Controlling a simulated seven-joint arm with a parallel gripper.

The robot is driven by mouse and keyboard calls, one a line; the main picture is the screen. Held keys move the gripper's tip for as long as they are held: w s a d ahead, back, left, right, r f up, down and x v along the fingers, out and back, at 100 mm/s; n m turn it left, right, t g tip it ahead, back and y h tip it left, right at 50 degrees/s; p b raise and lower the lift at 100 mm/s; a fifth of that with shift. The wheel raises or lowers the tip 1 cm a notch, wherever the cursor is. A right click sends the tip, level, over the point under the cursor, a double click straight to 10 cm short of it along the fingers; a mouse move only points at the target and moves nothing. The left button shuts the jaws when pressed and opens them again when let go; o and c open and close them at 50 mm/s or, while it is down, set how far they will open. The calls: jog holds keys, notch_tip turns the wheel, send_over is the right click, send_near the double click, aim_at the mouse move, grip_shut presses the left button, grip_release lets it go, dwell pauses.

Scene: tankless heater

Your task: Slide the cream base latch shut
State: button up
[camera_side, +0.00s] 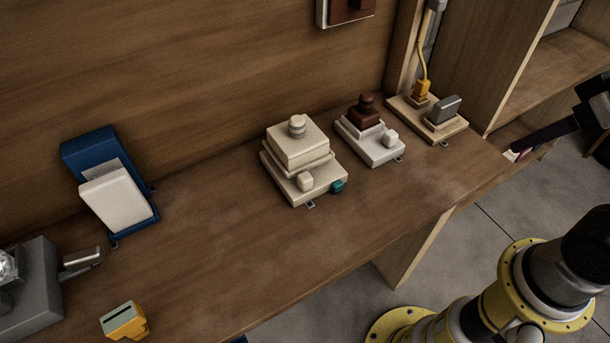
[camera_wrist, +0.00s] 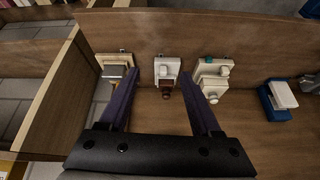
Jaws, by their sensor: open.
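A cream device (camera_side: 301,146) sits on the bench in the middle of the side view, with a stepped housing and a round grey-cream knob on top. On its low base is a small cream block (camera_side: 306,182), which looks like the base latch; a teal knob (camera_side: 338,186) is at the base's corner. I cannot tell how far the latch has slid. The device also shows in the wrist view (camera_wrist: 211,80), partly behind a finger. My gripper (camera_wrist: 158,67) is open and empty. In the side view its dark purple fingers (camera_side: 514,153) are at the right edge, well away from the device.
A white unit with a brown knob (camera_side: 367,131) stands beside it, then a wooden board with a grey block and yellow plug (camera_side: 428,118). A blue holder (camera_side: 99,165), a grey box (camera_side: 32,290) and a yellow block (camera_side: 124,320) are left. The bench's front middle is clear.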

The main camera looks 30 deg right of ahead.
jog(key=w+a+r+m+g, duration=0.1)
jog(key=w+a+r, duration=0.1)
jog(key=w+r, duration=0.35)
jog(key=w+a+r+m, duration=0.1)
jog(key=w+a+r, duration=0.2)
jog(key=w, duration=0.5)
jog(key=n+g, duration=0.3)
jog(key=g, duration=0.2)
send_over(305, 176)
notch_tip(305, 176, down, 16)
notch_tip(305, 176, down, 14)
jog(key=shift+r, duration=0.2)
grip_shut()
jog(key=shift+r, duration=0.1)
